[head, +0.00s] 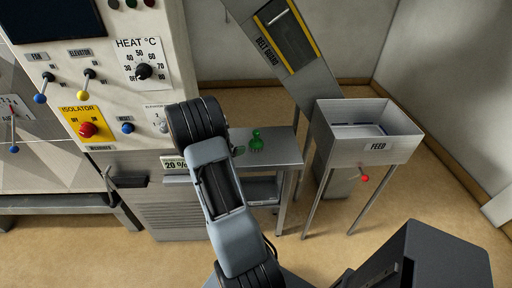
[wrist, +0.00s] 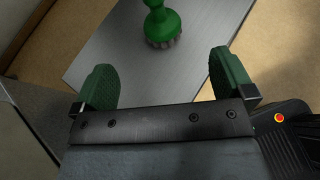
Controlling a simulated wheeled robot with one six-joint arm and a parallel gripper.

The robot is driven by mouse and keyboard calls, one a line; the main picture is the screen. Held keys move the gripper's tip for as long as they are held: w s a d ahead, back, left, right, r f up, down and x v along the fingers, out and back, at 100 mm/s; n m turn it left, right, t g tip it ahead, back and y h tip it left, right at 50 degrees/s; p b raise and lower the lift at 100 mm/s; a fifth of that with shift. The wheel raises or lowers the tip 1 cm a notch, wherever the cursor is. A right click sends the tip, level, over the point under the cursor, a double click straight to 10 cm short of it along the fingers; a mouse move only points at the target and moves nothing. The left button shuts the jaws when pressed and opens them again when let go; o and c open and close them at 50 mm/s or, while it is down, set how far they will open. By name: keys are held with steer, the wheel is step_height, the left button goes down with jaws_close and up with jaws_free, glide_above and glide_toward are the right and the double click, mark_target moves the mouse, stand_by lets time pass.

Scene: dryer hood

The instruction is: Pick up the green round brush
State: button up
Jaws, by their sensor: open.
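The green round brush (head: 257,141) stands upright on a small grey metal table (head: 284,154) in the head view. It also shows at the top of the wrist view (wrist: 163,24), with a round knobbed handle and grey bristles at its base. The top of its handle is cut off there. My gripper (wrist: 158,82) has two green fingertips spread wide apart with nothing between them. The brush is beyond the fingertips, roughly between them in the picture and not touching them. In the head view my arm hides most of the gripper.
A control cabinet with knobs and levers (head: 127,127) stands left of the table. A feed bin (head: 378,146) on legs with a red-tipped lever stands to the right. A sloping belt guard (head: 283,45) rises behind the table. The table around the brush looks clear.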

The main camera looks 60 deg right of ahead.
mark_target(254, 140)
steer(key=x, duration=0.4)
steer(key=p+x, duration=0.1)
steer(key=x, duration=0.4)
steer(key=p+x, duration=0.1)
steer(key=x, duration=0.4)
steer(key=shift+d+f, duration=0.1)
steer(key=shift+f, duration=0.3)
steer(key=c, duration=1)
step_height(254, 140, up, 10)
steer(key=shift+b, duration=0.4)
